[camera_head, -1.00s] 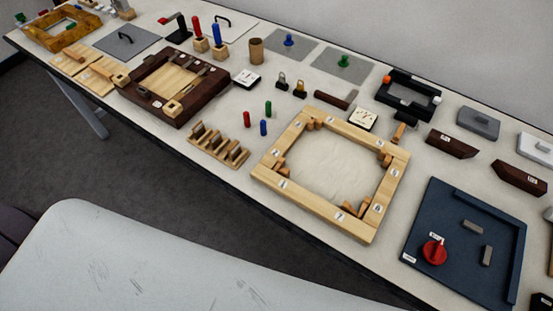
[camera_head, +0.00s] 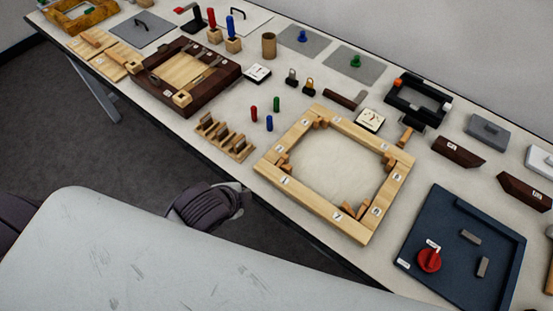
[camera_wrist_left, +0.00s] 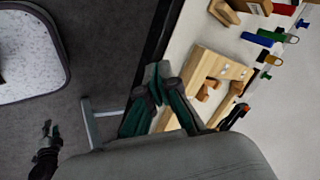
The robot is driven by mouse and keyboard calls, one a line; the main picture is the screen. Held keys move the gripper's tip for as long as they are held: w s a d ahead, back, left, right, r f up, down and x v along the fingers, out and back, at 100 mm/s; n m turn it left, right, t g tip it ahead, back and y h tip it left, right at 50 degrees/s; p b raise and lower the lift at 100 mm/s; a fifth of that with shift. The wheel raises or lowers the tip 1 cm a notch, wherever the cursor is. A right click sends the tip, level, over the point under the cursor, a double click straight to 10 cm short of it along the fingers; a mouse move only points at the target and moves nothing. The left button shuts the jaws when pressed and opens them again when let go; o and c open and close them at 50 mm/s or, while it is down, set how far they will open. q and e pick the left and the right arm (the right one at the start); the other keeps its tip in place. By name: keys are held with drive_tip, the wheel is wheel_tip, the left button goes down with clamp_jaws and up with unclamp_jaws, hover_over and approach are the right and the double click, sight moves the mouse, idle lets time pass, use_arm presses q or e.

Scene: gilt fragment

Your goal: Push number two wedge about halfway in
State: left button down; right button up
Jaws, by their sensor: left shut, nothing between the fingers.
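A pale wooden frame (camera_head: 307,203) lies on the table, with small numbered labels along its rails and orange-brown wedges in pairs at its inner corners. The labels are too small to read surely. One wedge pair (camera_head: 284,163) sits at the left corner, beside two labels; I cannot tell which wedge is number two. Part of the frame (camera_wrist_left: 205,66) shows in the left wrist view, with wedges (camera_wrist_left: 207,91) inside it. My left gripper (camera_wrist_left: 160,78) is shut and empty, above the table edge, apart from the wedges. Another gripper, apparently my right (camera_wrist_left: 50,128), hangs over the floor; its opening is unclear.
A slotted wooden rack (camera_head: 224,138) and small coloured pegs (camera_head: 269,123) stand left of the frame. A blue tray (camera_head: 465,280) with a red knob lies to its right. The frame's centre is clear.

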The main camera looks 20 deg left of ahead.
sight(283, 160)
use_arm(q)
wheel_tip(283, 160, up, 7)
drive_tip(key=m+t+h, duration=0.2)
drive_tip(key=m+h, duration=0.1)
drive_tip(key=m, duration=2.3)
drive_tip(key=x, duration=0.6)
drive_tip(key=p+x, duration=0.1)
drive_tip(key=x, duration=0.2)
drive_tip(key=shift+w+d+r, duration=0.1)
drive_tip(key=shift+w+d, duration=0.2)
drive_tip(key=shift+d, duration=0.05)
drive_tip(key=w, duration=0.1)
drive_tip(key=w+p, duration=0.1)
drive_tip(key=w+d, duration=0.1)
drive_tip(key=shift+w+d+f, duration=0.1)
drive_tip(key=shift+w+f, duration=0.05)
drive_tip(key=shift+f, duration=0.1)
drive_tip(key=shift+w+d+f, duration=0.1)
drive_tip(key=shift+w+d, duration=0.1)
drive_tip(key=shift+w, duration=0.25)
drive_tip(key=shift+p, duration=0.3)
